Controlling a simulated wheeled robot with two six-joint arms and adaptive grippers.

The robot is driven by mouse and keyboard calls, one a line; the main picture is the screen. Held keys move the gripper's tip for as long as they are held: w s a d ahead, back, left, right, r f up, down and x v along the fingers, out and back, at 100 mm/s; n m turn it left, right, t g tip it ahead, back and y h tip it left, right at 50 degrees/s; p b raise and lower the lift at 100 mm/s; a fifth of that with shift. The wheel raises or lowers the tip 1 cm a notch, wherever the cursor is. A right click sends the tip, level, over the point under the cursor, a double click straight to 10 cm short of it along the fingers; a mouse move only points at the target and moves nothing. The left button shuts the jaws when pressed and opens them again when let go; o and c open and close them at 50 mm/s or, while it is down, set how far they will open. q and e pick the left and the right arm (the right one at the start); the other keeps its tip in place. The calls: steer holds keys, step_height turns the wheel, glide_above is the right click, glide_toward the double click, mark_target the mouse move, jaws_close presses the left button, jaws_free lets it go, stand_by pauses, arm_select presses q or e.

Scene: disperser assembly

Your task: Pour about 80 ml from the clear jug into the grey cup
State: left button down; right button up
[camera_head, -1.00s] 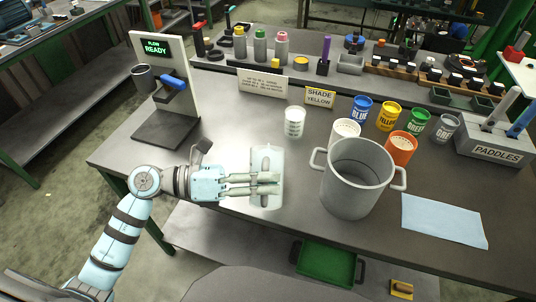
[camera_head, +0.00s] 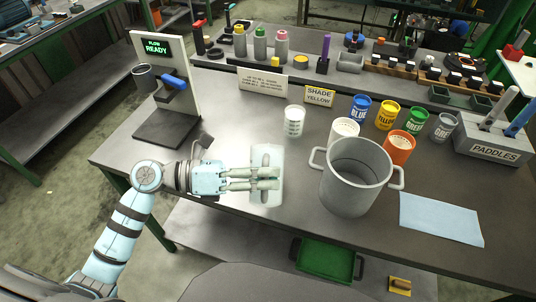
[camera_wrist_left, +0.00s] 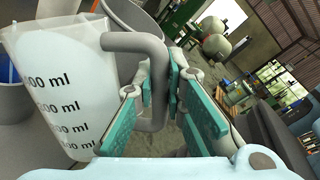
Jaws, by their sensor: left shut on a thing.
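The clear jug (camera_head: 266,199) is translucent, with black ml markings that show in the left wrist view (camera_wrist_left: 60,85). My left gripper (camera_head: 277,179) is shut on its grey handle (camera_wrist_left: 150,55), at the front edge of the bench, left of the big grey pot. The jug's content level is hard to tell. A dark grey cup (camera_head: 145,78) is at the left side of the flow stand (camera_head: 182,90), far left of the jug and apart from it. The inside of the cup is not clear. My right gripper is not in view.
The big grey pot (camera_head: 350,190) stands close right of the jug. A white beaker (camera_head: 294,121), paint tins including an orange one (camera_head: 400,148), and a paddle holder (camera_head: 490,146) stand behind and right. Bench between jug and stand is mostly clear.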

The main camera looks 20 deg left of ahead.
mark_target(264, 199)
arm_select(q)
steer(key=shift+w+a+r+n+p, duration=0.1)
steer(key=shift+w+r+n+p, duration=0.2)
steer(key=shift+p, duration=0.25)
steer(key=shift+w+r+n+p, duration=0.1)
steer(key=shift+r+n+p, duration=0.1)
steer(key=shift+r+p, duration=0.3)
stand_by(0.9)
steer(key=shift+w+f+n+p, duration=0.1)
steer(key=shift+w+n+p, duration=0.1)
steer(key=shift+n+p, duration=0.15)
stand_by(1.3)
